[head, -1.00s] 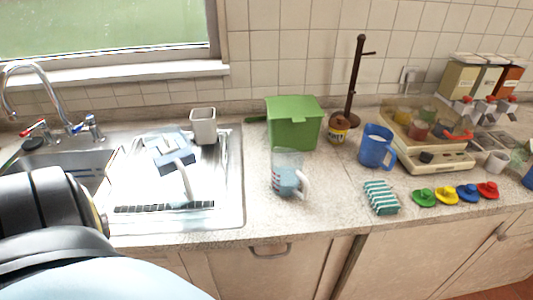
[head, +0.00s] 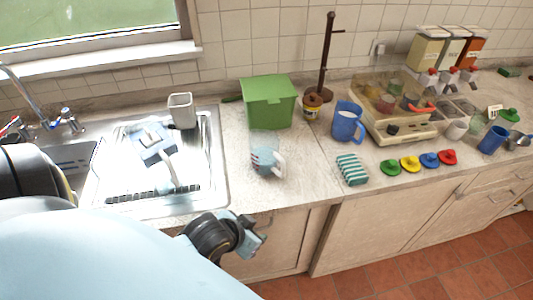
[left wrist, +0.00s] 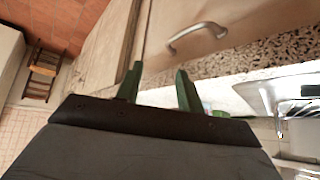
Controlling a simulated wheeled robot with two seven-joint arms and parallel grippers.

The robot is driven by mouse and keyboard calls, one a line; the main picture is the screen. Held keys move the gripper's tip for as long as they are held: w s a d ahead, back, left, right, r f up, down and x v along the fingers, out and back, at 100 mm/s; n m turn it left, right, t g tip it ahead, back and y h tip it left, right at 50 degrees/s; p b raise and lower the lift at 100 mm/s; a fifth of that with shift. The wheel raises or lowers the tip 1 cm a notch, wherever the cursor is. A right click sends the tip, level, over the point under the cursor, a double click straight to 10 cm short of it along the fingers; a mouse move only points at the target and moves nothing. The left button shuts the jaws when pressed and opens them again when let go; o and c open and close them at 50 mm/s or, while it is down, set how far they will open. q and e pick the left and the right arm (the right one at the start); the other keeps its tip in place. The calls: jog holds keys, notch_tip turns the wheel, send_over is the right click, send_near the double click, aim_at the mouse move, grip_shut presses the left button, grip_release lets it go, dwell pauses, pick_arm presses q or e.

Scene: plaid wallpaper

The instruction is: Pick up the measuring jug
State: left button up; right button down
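The measuring jug (head: 265,158) is clear with a bluish lower part and a white handle on its right side. It stands upright on the worktop, right of the sink and in front of the green box. My left gripper (head: 254,238) is in front of the counter edge, nearer to me and lower in the picture than the jug, and apart from it. In the left wrist view its two fingers (left wrist: 158,85) stand apart with nothing between them. The jug cannot be made out in that view. My right gripper is not in view.
A green box (head: 268,103) stands behind the jug. The metal drainer (head: 205,190) lies left. A cupboard handle (left wrist: 196,32) shows near my left gripper.

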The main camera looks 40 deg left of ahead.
aim_at(282, 171)
pick_arm(q)
jog(key=w+a+r+t, duration=0.4)
jog(key=w+r+t, duration=0.25)
jog(key=r, duration=0.25)
jog(key=shift+h, duration=0.4)
jog(key=x, duration=0.8)
jog(key=shift+w+a, duration=0.15)
jog(key=shift+a, duration=0.1)
jog(key=shift+g, duration=0.25)
jog(key=shift+x, duration=2.95)
jog(key=shift+d, duration=0.15)
grip_shut()
